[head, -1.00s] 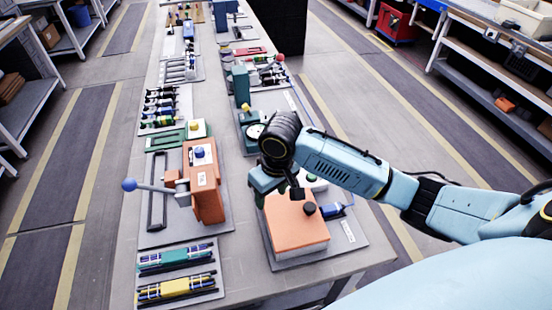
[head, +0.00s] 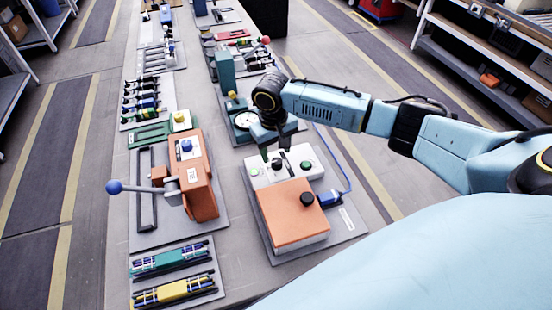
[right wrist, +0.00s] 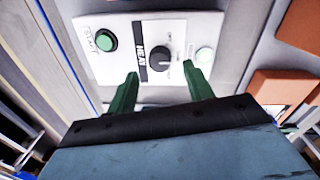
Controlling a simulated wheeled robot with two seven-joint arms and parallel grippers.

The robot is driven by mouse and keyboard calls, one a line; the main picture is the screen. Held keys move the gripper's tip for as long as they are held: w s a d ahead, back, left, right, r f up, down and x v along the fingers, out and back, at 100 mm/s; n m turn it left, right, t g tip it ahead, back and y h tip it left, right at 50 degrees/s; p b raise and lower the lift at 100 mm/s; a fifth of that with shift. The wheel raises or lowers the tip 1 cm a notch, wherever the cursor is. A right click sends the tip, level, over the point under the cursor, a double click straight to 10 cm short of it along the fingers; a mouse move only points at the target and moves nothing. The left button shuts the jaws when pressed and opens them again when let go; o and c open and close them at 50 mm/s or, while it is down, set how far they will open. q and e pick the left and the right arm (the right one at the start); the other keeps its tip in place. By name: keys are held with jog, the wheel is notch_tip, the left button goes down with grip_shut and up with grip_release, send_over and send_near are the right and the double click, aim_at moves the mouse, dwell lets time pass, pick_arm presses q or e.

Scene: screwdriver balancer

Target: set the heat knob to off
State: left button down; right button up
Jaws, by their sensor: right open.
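The heat knob (right wrist: 161,58) is a round black dial with a light pointer mark, beside a black "HEAT" label (right wrist: 140,51) on a white control panel (right wrist: 120,68). In the head view the white panel (head: 262,180) lies behind an orange block, and the black knob (head: 277,163) shows just below my right gripper (head: 275,150). In the right wrist view my right gripper (right wrist: 163,82) is open, its two green fingers apart. The knob appears between and beyond the fingertips, with no visible contact. The exact knob setting is too small to read. My left gripper is out of view.
The orange block (head: 292,215) with a black knob stands in front of the panel. An orange lever stand (head: 200,180) is to the left; a dial gauge (head: 245,120) is behind.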

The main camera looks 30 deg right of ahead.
aim_at(276, 161)
jog(key=shift+d+f, duration=0.1)
jog(key=shift+f, duration=1.75)
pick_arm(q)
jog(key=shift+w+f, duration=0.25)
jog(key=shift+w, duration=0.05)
pick_arm(e)
jog(key=c, duration=1)
jog(key=shift+r+n+p, duration=0.2)
jog(key=shift+n+p, duration=0.8)
jog(key=shift+p, duration=0.1)
jog(key=n+p, duration=0.2)
jog(key=shift+n, duration=0.3)
jog(key=n+p, duration=0.2)
jog(key=n, duration=0.1)
jog(key=shift+f, duration=0.1)
pick_arm(q)
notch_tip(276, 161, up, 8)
jog(key=p, duration=0.1)
pick_arm(e)
jog(key=shift+n+t, duration=0.3)
jog(key=shift+n, duration=1.8)
